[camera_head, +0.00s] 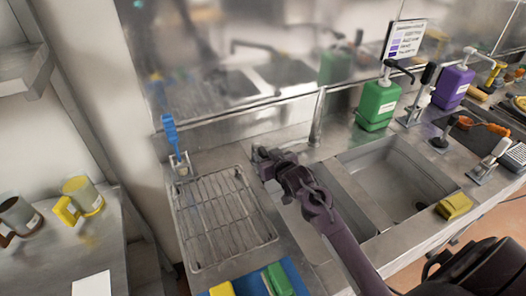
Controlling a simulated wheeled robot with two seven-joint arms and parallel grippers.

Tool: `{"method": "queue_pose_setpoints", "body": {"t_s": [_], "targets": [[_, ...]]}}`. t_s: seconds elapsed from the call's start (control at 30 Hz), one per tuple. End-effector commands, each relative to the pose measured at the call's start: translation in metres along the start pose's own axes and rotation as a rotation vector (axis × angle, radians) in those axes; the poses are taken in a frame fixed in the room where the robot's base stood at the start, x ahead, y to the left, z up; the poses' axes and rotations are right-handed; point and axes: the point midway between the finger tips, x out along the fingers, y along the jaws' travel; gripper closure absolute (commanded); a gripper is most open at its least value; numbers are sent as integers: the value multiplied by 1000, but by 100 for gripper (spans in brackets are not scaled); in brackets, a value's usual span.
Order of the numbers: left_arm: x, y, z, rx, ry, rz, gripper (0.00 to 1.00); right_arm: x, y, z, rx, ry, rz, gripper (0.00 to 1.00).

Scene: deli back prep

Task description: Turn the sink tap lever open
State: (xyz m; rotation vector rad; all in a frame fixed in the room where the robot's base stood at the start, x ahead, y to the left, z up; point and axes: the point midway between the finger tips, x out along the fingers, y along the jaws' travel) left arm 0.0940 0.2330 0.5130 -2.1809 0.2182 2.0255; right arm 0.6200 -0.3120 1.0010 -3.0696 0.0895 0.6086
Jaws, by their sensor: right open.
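The sink (390,185) is a steel basin set in the counter, right of centre. A slim upright metal post (318,118), which looks like the tap, rises at the basin's back left corner. I cannot clearly make out its lever. My right gripper (262,156) is at the end of a dark purple arm that comes in from the lower right. It is open, above the counter between the wire rack and the tap, left of the post and apart from it in the picture. Its fingertips are small and partly hidden. My left gripper is not in view.
A wire drying rack (222,218) lies left of my gripper, with a blue-handled brush (172,135) behind it. A green pump bottle (377,104) and a purple one (453,87) stand behind the sink. A yellow sponge (454,206) lies on its front right edge.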

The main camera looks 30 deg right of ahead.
Motion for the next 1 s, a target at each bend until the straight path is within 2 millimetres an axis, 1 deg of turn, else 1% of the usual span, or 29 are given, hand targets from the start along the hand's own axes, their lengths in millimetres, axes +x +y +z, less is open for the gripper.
{"method": "queue_pose_setpoints", "body": {"t_s": [0.03,0.1,0.3,0.57,0.7,0.87,0.9,1.0], "targets": [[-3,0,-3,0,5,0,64,7,0,-2,1,1,0,58],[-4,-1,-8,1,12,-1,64,14,0,-1,0,0,-1,58],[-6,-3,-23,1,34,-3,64,26,-1,0,-1,1,-1,58],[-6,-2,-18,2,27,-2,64,26,-1,0,-1,1,-1,58],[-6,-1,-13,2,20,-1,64,26,-1,0,0,1,-1,76],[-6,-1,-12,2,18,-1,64,26,0,0,0,0,-1,97],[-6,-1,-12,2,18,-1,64,26,0,0,0,0,-1,100],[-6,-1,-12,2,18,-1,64,26,0,0,-1,0,-1,100]]}}
